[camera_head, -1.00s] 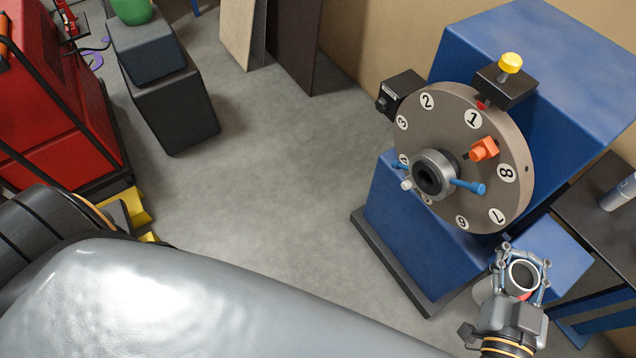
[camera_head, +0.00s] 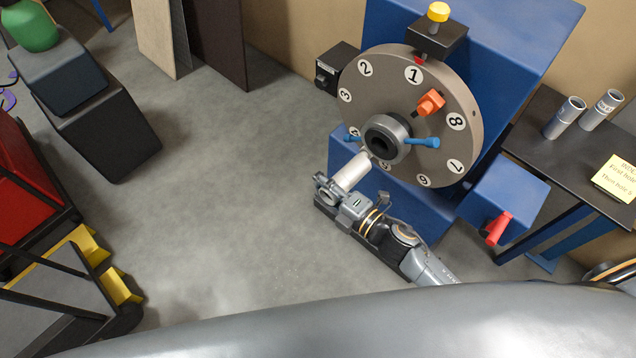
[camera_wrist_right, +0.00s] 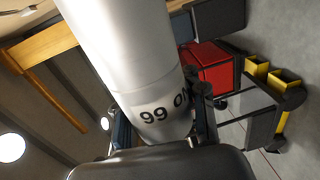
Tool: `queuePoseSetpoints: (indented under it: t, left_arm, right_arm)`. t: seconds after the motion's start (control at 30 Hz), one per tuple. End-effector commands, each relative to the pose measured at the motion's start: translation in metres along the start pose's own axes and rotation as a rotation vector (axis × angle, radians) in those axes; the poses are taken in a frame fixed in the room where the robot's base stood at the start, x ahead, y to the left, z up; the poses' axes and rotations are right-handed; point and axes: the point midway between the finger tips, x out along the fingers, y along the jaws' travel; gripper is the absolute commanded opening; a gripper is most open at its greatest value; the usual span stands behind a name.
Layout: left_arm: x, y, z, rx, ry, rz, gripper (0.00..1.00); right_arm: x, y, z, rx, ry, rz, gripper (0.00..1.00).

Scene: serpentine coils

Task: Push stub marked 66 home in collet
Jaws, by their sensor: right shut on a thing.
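My right gripper (camera_head: 342,187) is shut on a pale cylindrical stub (camera_head: 353,171), below and left of the collet. In the right wrist view the stub (camera_wrist_right: 133,60) fills the middle, its black lettering upside down and consistent with "NO 66". The collet (camera_head: 387,138) is a grey ring with a dark bore and blue handles, in front of the numbered disc (camera_head: 447,95). The stub's far end is close to the collet's lower left rim; I cannot tell whether they touch, and it does not look inserted. My left gripper is not in view.
A black table (camera_head: 540,150) at right bears two more grey stubs (camera_head: 565,117) (camera_head: 601,110) and a yellow note (camera_head: 617,176). An orange block (camera_head: 430,102) sits on the disc. A blue box (camera_head: 507,192) with a red handle (camera_head: 498,229) stands below.

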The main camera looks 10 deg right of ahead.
Motion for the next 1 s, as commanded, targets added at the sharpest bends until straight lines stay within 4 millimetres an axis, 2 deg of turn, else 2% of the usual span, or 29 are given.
queuePoseSetpoints:
  t: [0.27, 0.4, 0.7, 1.0]
  left_arm:
    - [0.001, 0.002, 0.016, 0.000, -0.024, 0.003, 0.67]
    - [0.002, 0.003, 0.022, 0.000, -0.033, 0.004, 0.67]
    - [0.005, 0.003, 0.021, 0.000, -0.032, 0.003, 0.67]
    - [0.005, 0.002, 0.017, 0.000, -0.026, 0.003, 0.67]
  right_arm:
    - [0.002, -0.003, 0.011, -0.028, 0.013, 0.005, 0.00]
    - [0.002, -0.003, 0.023, -0.028, 0.012, 0.004, 0.00]
    - [0.002, -0.002, 0.047, -0.025, 0.012, 0.005, 0.00]
    - [0.002, -0.001, 0.050, -0.023, 0.012, 0.005, 0.00]
